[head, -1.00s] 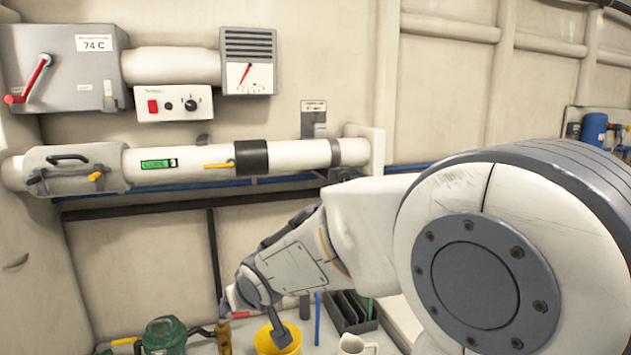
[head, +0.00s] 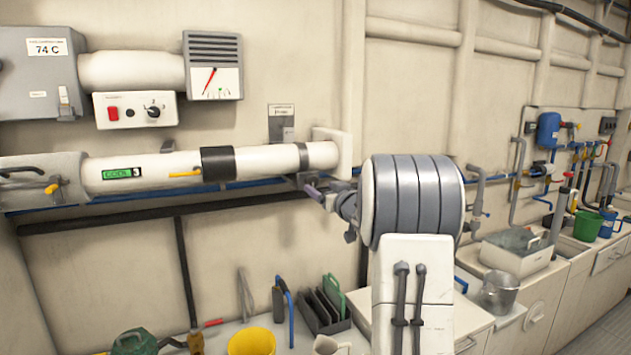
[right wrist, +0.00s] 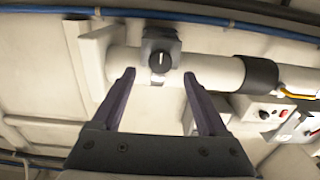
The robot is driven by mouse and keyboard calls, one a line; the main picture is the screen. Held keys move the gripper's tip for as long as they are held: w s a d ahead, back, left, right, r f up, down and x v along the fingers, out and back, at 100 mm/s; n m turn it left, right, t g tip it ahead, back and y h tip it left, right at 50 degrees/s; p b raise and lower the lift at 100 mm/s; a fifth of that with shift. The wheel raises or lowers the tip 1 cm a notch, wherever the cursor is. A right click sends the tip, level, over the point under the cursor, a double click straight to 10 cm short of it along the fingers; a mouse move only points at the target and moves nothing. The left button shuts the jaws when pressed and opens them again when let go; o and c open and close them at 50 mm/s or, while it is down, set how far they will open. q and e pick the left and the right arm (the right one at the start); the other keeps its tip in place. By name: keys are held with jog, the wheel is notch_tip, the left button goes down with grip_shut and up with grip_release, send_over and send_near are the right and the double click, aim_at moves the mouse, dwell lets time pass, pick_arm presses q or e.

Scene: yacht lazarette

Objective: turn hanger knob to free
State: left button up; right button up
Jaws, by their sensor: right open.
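The hanger knob (right wrist: 160,62) is a round dark knob with a white pointer line, on a dark hanger bracket (right wrist: 160,40) around the white pipe. In the right wrist view it lies between and beyond my right gripper's fingertips (right wrist: 158,76), which are open and empty. The pointer line runs nearly straight up and down in that view. In the head view the hanger band (head: 302,157) circles the pipe (head: 262,160) near its right end. My right gripper (head: 313,190) shows small just below it, and the knob cannot be made out there. My left gripper is out of view.
A grey label plate (head: 282,124) is on the wall above the hanger. A black band (head: 217,163) and a yellow lever (head: 184,173) sit further left on the pipe. Below, the bench holds a yellow bucket (head: 252,342) and a dark rack (head: 322,309).

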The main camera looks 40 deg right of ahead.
aim_at(313, 183)
jog(key=p+x, duration=0.1)
jog(key=x, duration=0.4)
grip_shut()
